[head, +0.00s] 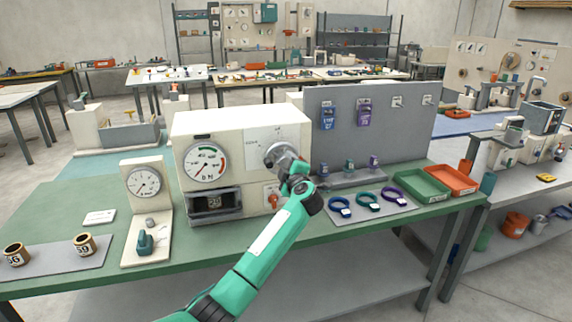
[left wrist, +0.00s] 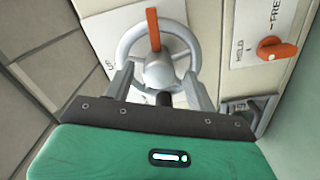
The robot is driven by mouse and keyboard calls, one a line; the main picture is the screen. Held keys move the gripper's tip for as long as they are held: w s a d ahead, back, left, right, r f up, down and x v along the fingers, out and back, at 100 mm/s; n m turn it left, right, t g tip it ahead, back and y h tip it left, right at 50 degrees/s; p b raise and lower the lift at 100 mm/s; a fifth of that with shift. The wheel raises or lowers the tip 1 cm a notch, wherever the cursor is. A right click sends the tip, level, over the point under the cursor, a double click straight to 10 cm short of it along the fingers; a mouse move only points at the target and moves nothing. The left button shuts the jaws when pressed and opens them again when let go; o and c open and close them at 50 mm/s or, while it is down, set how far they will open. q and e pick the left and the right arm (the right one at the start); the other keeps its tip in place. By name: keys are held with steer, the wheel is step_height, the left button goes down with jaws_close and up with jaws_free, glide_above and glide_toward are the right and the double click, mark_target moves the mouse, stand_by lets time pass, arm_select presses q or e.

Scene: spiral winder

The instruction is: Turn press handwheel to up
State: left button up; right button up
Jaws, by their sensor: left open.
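The press handwheel (left wrist: 157,68) is a grey ring with a domed hub on the front of a cream machine (head: 240,130). An orange marker bar (left wrist: 153,30) runs from its hub towards the top of the left wrist view. My left gripper (left wrist: 158,88) is open in front of the wheel, its two fingers on either side of the hub. I cannot tell whether they touch it. In the head view the handwheel (head: 270,152) is largely covered by my left gripper (head: 287,163). My right gripper is not in view.
An orange lever (left wrist: 277,49) sits beside the wheel, on a plate lettered HELD and FREE. The machine carries a dial gauge (head: 206,165). A smaller gauge stand (head: 145,185) is left of it. Coloured rings and green and orange trays (head: 450,180) lie to the right.

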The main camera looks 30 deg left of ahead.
arm_select(q)
steer(key=shift+w+a, duration=0.2)
steer(key=shift+a, duration=0.1)
steer(key=shift+c, duration=0.3)
steer(key=c, duration=0.9)
steer(key=shift+n, duration=0.4)
